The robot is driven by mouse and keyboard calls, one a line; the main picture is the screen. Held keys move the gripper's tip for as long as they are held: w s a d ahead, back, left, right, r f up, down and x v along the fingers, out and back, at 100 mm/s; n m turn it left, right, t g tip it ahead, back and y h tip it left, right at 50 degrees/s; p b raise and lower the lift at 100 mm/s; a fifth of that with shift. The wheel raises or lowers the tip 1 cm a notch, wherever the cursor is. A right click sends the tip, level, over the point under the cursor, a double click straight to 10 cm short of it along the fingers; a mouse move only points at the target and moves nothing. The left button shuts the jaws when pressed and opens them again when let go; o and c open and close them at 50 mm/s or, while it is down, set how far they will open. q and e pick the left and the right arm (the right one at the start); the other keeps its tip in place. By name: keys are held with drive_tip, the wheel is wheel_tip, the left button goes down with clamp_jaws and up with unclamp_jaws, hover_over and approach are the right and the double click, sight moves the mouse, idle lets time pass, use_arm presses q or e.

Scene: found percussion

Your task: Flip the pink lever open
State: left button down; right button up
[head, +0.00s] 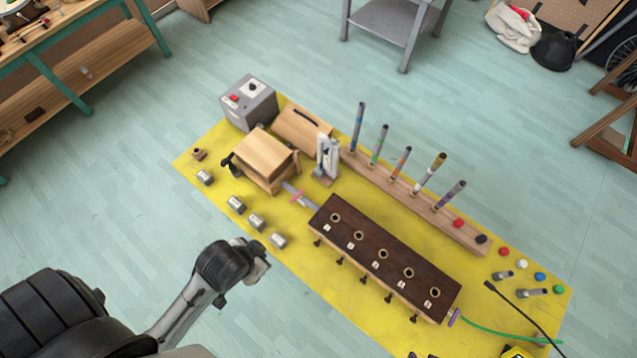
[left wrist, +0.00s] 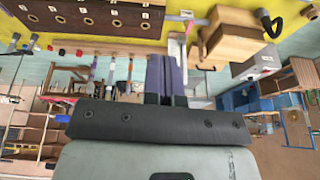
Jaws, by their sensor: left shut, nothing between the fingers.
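The pink lever (head: 297,197) is a small pink piece on a pale metal bar, between the wooden box (head: 262,158) and the long dark-topped block (head: 385,257) in the head view. It is too small there to tell its position. A small pink piece also shows at the top of the left wrist view (left wrist: 187,14). My left gripper (head: 262,264) is beyond the mat's near edge, below and left of the lever and apart from it. In the left wrist view its fingers (left wrist: 167,74) are together, with nothing between them. My right gripper is out of view.
The yellow mat (head: 455,225) lies on a pale green floor. A grey box (head: 249,103), a white upright piece (head: 327,157) and a rail of upright tubes (head: 402,190) stand farther back.

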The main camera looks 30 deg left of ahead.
use_arm(q)
drive_tip(key=w+d+f+m+g+y+b, duration=0.1)
drive_tip(key=w+f+m+y+b, duration=0.2)
drive_tip(key=w+f+m+b, duration=0.2)
drive_tip(key=w+d+f+m+y+b, duration=0.1)
drive_tip(key=w+f+m+y+b, duration=0.1)
drive_tip(key=w+f+m+b, duration=0.4)
drive_tip(key=w+d+f+m+g+y+b, duration=0.1)
drive_tip(key=w+f+m+y+b, duration=0.2)
drive_tip(key=w+f, duration=1)
drive_tip(key=shift+d+f+m+g+y+b, duration=0.15)
drive_tip(key=shift+f+m+b, duration=0.4)
drive_tip(key=shift+b, duration=0.6)
drive_tip(key=shift+d+f+m+g+y+b, duration=0.15)
drive_tip(key=shift+f+m+b, duration=0.15)
drive_tip(key=shift+m+b, duration=0.6)
drive_tip(key=shift+w+a+y+b, duration=0.2)
drive_tip(key=shift+w+y+b, duration=0.1)
drive_tip(key=shift+w+b, duration=0.2)
drive_tip(key=shift+r+m, duration=0.1)
drive_tip(key=shift+m, duration=0.15)
drive_tip(key=a+r+x, duration=0.2)
drive_tip(key=x, duration=1.1)
